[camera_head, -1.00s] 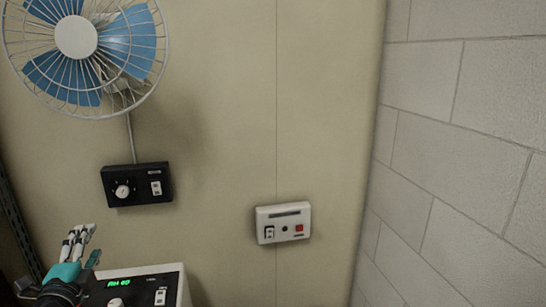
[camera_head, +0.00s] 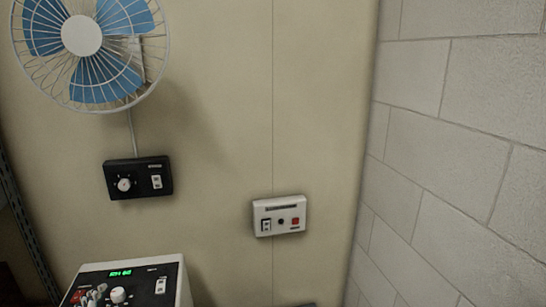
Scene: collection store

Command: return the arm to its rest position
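My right gripper is not in view.
A blue-bladed caged fan (camera_head: 84,38) hangs at upper left above a black switch box (camera_head: 138,178). A white switch box (camera_head: 279,216) is on the beige wall (camera_head: 215,100). A block wall (camera_head: 460,130) closes the right side.

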